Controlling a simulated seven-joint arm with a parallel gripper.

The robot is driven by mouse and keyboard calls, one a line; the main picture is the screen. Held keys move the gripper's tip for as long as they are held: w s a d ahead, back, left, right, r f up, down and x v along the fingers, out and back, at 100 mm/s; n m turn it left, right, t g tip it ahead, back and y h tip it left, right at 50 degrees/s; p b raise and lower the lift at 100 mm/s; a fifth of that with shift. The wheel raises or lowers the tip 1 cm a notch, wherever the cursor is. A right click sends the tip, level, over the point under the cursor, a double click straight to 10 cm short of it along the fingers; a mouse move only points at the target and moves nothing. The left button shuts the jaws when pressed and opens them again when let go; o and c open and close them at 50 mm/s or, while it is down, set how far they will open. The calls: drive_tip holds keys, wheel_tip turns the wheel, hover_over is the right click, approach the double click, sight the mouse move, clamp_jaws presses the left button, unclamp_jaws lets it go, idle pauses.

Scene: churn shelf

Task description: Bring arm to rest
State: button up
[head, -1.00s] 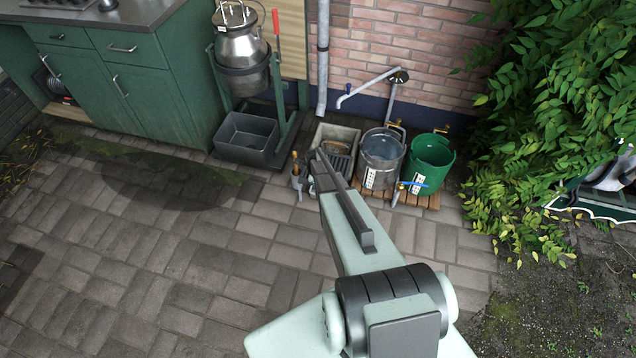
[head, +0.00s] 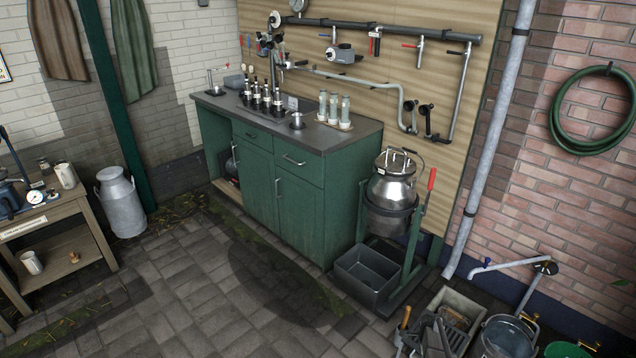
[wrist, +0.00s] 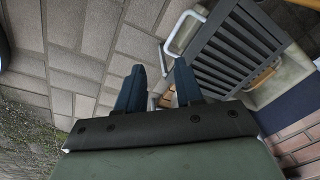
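My gripper (wrist: 159,70) shows in the wrist view with its two dark blue fingers apart and nothing between them. It hangs over the paving (wrist: 85,55). A stone trough (wrist: 283,82) with a dark slatted grate (wrist: 232,50) lies just right of the fingers. I cannot tell whether the right finger touches the grate or its pale handle (wrist: 178,35). In the head view, my gripper cannot be made out; the trough (head: 470,300) stands at the bottom right.
A green cabinet (head: 290,200) stands centre. A steel churn (head: 392,185) hangs in a stand above a grey tub (head: 366,275). A metal bucket (head: 505,338) and a green bucket (head: 567,350) are cut off at bottom right. Paving left of the tub is clear.

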drive_tip(key=s+a+r+n+g, duration=0.2)
drive_tip(key=s+a+n, duration=0.4)
drive_tip(key=s, duration=0.8)
drive_tip(key=s+a+r+n+g, duration=0.3)
drive_tip(key=s+a+n, duration=0.4)
drive_tip(key=s+a, duration=0.3)
drive_tip(key=s+a+r+n+g+y, duration=0.1)
drive_tip(key=s+a+r+n, duration=0.3)
drive_tip(key=s, duration=1.4)
drive_tip(key=shift+a+r+n+g, duration=0.15)
drive_tip(key=shift+a+n+g, duration=0.85)
drive_tip(key=shift+a, duration=1)
